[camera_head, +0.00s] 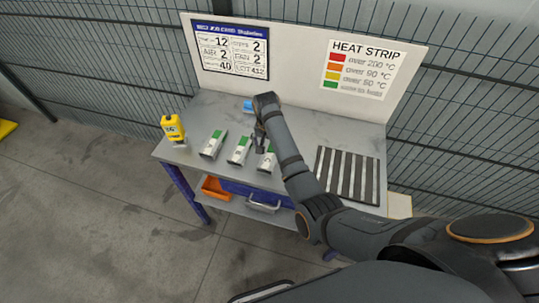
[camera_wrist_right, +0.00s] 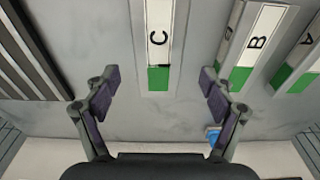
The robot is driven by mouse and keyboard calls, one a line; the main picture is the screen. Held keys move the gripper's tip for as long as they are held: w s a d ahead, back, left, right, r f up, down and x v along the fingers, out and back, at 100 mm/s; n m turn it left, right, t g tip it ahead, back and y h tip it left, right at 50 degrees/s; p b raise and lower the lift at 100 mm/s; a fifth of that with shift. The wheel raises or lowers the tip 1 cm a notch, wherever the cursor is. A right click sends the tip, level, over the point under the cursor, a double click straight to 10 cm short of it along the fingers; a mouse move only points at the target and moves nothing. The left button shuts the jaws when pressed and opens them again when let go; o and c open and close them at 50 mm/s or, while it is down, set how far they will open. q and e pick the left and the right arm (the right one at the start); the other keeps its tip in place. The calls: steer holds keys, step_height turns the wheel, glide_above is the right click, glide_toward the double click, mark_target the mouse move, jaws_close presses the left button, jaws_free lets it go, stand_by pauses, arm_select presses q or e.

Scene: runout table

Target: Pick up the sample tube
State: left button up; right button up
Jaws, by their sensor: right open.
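Three grey blocks, each with a white lettered strip and a green end, lie in a row on the grey table (camera_head: 300,127). They look like sample tubes. A (camera_head: 213,146) is at left, B (camera_head: 239,151) in the middle, and C (camera_head: 267,161) at right, partly hidden by my right arm. In the wrist view, C (camera_wrist_right: 158,40) is centred, B (camera_wrist_right: 257,42) is right of it, and A (camera_wrist_right: 300,68) is cut off at the edge. My right gripper (camera_wrist_right: 160,82) is open and empty, its fingers either side of C's green end in the picture; I see no contact. My left gripper is out of view.
A yellow device (camera_head: 172,128) stands at the table's left corner. A slatted black rack (camera_head: 348,176) lies at right. A small blue object (camera_head: 247,105) sits near the back board (camera_head: 300,60). An orange bin (camera_head: 215,188) is on the lower shelf.

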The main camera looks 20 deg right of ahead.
mark_target(270, 154)
steer(key=shift+s+d+f, duration=0.1)
steer(key=shift+s+f, duration=0.05)
steer(key=shift+f, duration=0.45)
steer(key=shift+s+f, duration=0.1)
steer(key=shift+f, duration=0.5)
steer(key=shift+w+f, duration=0.2)
steer(key=shift+f, duration=0.35)
steer(key=c, duration=1.1)
steer(key=shift+c, duration=1.4)
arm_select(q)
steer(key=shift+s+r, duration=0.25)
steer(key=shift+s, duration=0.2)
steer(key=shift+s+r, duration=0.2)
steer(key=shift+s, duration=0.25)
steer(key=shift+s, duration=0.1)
arm_select(e)
steer(key=shift+r, duration=0.1)
